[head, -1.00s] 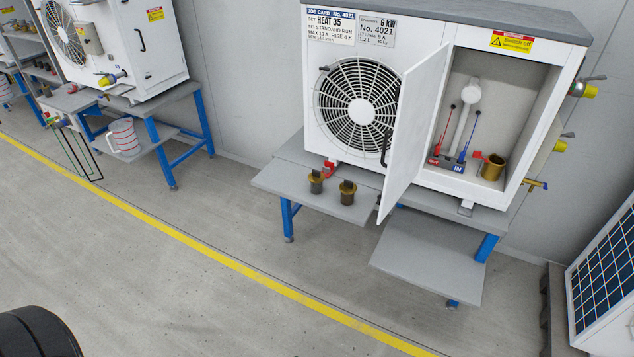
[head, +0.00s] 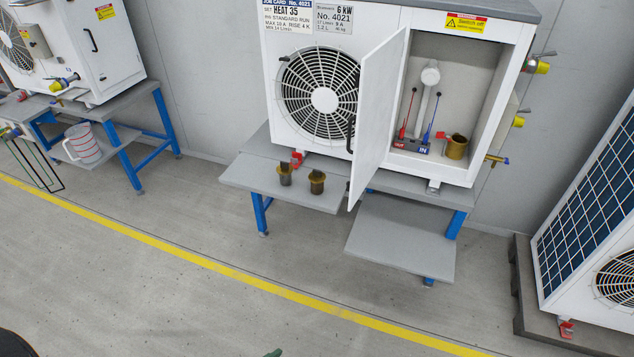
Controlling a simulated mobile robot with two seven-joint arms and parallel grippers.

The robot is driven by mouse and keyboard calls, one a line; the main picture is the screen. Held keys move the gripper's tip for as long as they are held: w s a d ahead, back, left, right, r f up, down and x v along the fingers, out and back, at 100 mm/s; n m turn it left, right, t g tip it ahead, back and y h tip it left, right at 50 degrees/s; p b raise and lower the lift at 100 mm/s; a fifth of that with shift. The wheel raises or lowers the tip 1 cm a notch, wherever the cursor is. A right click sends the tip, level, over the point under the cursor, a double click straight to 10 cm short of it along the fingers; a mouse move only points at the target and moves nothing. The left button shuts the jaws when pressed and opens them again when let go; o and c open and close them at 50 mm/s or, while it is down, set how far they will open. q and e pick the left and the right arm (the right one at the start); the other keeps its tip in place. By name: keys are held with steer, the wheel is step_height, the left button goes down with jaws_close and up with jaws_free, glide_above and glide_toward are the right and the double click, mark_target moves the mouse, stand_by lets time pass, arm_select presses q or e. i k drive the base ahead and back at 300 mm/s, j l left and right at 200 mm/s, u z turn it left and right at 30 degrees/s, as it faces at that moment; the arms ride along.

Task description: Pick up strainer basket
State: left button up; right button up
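Two small brass pieces with dark upper parts, the left one (head: 285,175) and the right one (head: 317,182), stand upright on a grey shelf (head: 255,180) below the fan of the white pump unit. A brass cup (head: 456,148) stands inside the unit's open compartment, at its right side. Which of these is the strainer basket I cannot tell at this size. Neither of my grippers can be made out.
The compartment door (head: 378,120) stands open, sticking out beside the brass pieces. A lower grey shelf (head: 400,245) is empty. The floor in front is clear, crossed by a yellow line (head: 230,273).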

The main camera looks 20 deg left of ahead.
mark_target(284, 169)
steer(key=i+j, duration=0.15)
steer(key=j, duration=0.25)
steer(key=i+j+z, duration=0.15)
steer(key=j, duration=0.2)
steer(key=i+j, duration=0.15)
steer(key=j, duration=0.25)
steer(key=i+j+z, duration=0.15)
steer(key=j, duration=0.3)
steer(key=i+j, duration=0.1)
steer(key=j, duration=0.3)
steer(key=i+j+z, duration=0.15)
steer(key=j, duration=0.25)
steer(key=i+j, duration=0.1)
steer(key=j, duration=0.35)
steer(key=i+j+z, duration=0.15)
steer(key=i+j, duration=0.35)
steer(key=i, duration=0.05)
